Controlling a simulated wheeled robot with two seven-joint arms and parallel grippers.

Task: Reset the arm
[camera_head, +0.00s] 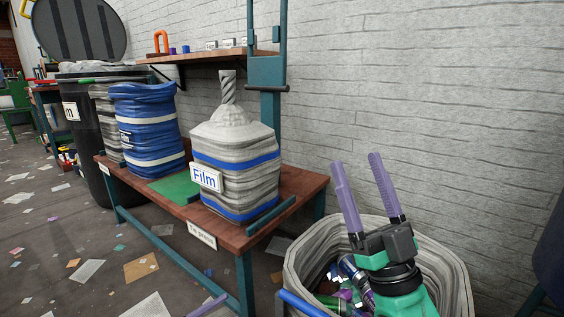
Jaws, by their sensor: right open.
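My right gripper (367,184) shows at the lower right, with two purple fingers pointing up and apart. It is open, and nothing shows between the fingers. It stands in front of and above a round whitish bin (447,262) that holds several cans and scraps; my wrist hides part of the bin's inside.
A wooden bench (302,182) holds a grey sack labelled Film (235,185) and a blue sack (148,125). A dark lidded bin (85,130) stands behind it. A shelf (205,56) is on the brick wall. Scraps litter the floor.

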